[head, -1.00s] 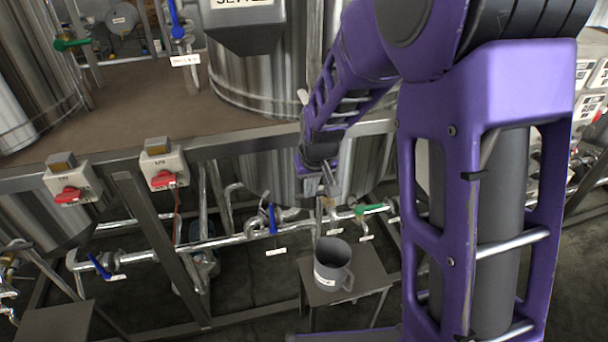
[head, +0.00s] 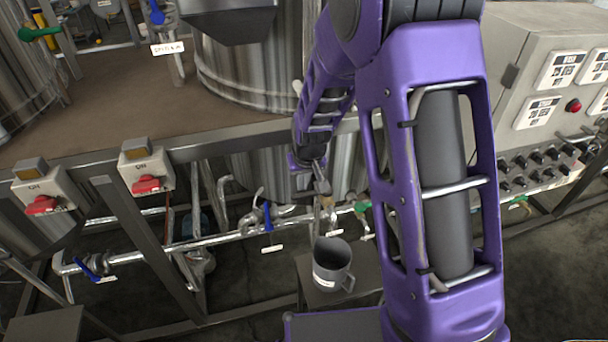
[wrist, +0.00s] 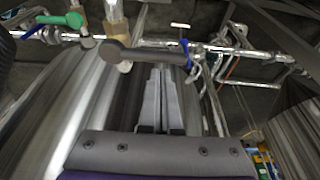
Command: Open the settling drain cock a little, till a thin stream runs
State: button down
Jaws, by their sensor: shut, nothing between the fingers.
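The drain cock (wrist: 116,22) is a brass body with a dark grey lever (wrist: 150,55), seen in the wrist view. The lever lies crosswise just beyond my fingertips; I cannot tell whether they touch it. In the head view the brass cock (head: 328,203) sits low by the steel tank, above a grey jug (head: 333,268) on a small stand. No stream shows between cock and jug. My gripper (head: 324,187) is at the cock, pointing down. In the wrist view its fingers (wrist: 164,75) are together, with nothing between them.
A blue-handled valve (head: 268,216) is left of the cock and a green-handled valve (head: 361,207) right of it, close by on the pipes. Red switches (head: 146,184) hang on the platform edge. A control cabinet (head: 530,90) stands at right.

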jog(key=shift+x, duration=1.1)
jog(key=shift+s+n+b, duration=0.4)
jog(key=shift+n+b, duration=0.1)
jog(key=shift+n, duration=0.1)
jog(key=shift+s+d+n+y, duration=0.2)
jog(key=shift+s+n+y, duration=0.35)
jog(key=shift+n, duration=0.45)
jog(key=s+n, duration=0.1)
jog(key=s+d+n+g+p, duration=0.1)
jog(key=n, duration=0.1)
jog(key=shift+s+y, duration=0.1)
jog(key=shift+y, duration=0.25)
jog(key=shift+s, duration=0.1)
jog(key=shift+r, duration=0.1)
